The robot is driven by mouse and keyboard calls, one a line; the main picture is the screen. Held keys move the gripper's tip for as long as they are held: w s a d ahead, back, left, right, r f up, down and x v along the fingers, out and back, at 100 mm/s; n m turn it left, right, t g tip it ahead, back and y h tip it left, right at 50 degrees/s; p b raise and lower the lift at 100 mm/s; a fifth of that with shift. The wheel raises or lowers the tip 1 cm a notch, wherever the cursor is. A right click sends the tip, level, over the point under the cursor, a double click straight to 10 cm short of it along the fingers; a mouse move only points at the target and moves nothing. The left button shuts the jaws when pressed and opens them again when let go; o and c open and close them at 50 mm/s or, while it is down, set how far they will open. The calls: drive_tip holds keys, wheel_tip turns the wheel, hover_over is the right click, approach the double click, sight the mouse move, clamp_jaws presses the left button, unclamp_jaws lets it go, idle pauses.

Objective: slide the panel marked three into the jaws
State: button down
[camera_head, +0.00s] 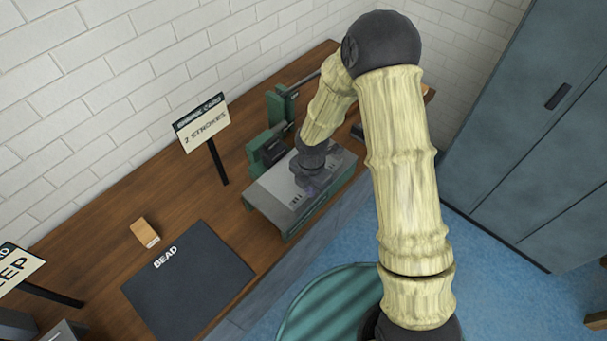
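A flat grey panel (280,192) lies on a green-sided machine bed (268,219) at the front edge of the wooden bench. Small dark marks show near the panel's front edge; they are too small to read for certain. Green uprights (255,153) with dark blocks stand behind the panel and look like the jaws. The gap between them and the panel is unclear. My gripper (313,184) points down at the panel's middle, at or just above its surface. Its fingers are too small and dark to tell open from shut, and my arm hides part of the machine.
A sign reading "2 STROKES" (206,124) stands left of the machine. A dark mat marked "BEAD" (190,285) and a small tan block (146,232) lie further left. Another sign (15,268) is cut off at the left edge. Blue-grey cabinets (530,130) stand right.

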drive_tip(key=shift+w+a, duration=0.15)
drive_tip(key=shift+w+a, duration=0.1)
drive_tip(key=shift+a, duration=0.35)
drive_tip(key=shift+w+a+p, duration=0.3)
drive_tip(key=shift+w, duration=0.1)
drive_tip(key=shift+w+a, duration=0.2)
drive_tip(key=shift+w, duration=0.05)
drive_tip(key=shift+a, duration=0.2)
drive_tip(key=shift+w+a, duration=0.25)
drive_tip(key=shift+w+a+p, duration=0.4)
drive_tip(key=shift+w+a, duration=0.05)
drive_tip(key=shift+a, duration=0.05)
